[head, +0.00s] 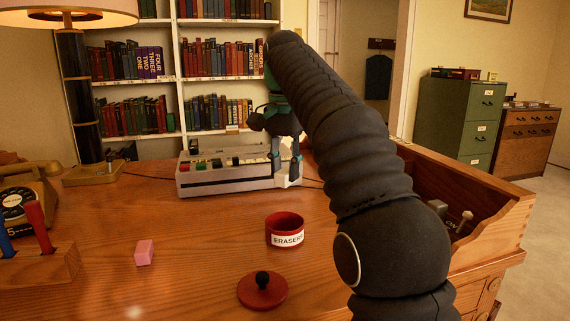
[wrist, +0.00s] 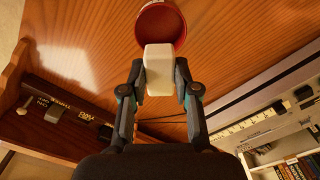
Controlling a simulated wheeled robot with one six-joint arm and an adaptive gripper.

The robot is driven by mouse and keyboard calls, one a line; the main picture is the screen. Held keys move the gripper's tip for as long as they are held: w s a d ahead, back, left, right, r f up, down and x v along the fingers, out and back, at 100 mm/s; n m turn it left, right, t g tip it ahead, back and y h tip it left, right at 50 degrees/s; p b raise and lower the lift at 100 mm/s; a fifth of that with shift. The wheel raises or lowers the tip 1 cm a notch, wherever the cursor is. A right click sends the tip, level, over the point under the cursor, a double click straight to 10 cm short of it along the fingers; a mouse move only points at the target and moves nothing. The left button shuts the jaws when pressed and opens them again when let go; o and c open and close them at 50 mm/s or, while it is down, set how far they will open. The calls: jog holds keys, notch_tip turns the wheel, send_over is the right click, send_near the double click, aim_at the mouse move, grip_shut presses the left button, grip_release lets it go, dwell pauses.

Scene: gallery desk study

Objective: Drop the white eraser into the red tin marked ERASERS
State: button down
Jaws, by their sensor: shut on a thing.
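My gripper (head: 286,172) is shut on the white eraser (wrist: 158,70), which sits between its two fingertips in the wrist view. In the head view my gripper hangs in front of the grey machine, above and beyond the tin. The red tin marked ERASERS (head: 285,231) stands upright and open on the wooden desk, its label facing me. In the wrist view the tin (wrist: 172,38) shows just past the eraser, which overlaps its rim in the picture. The eraser is apart from the desk. The tin's inside is only partly visible.
A red lid with a black knob (head: 262,290) lies in front of the tin. A pink block (head: 144,252) lies to the left. The grey machine (head: 220,178) stands behind. A telephone (head: 25,200) and lamp (head: 85,110) are at left. Desk around the tin is clear.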

jog(key=shift+s+a, duration=0.15)
jog(key=shift+a, duration=0.05)
jog(key=shift+f, duration=0.35)
jog(key=shift+f+b, duration=3.2)
jog(key=shift+f, duration=1.35)
jog(key=c, duration=0.8)
grip_release()
jog(key=shift+r, duration=0.1)
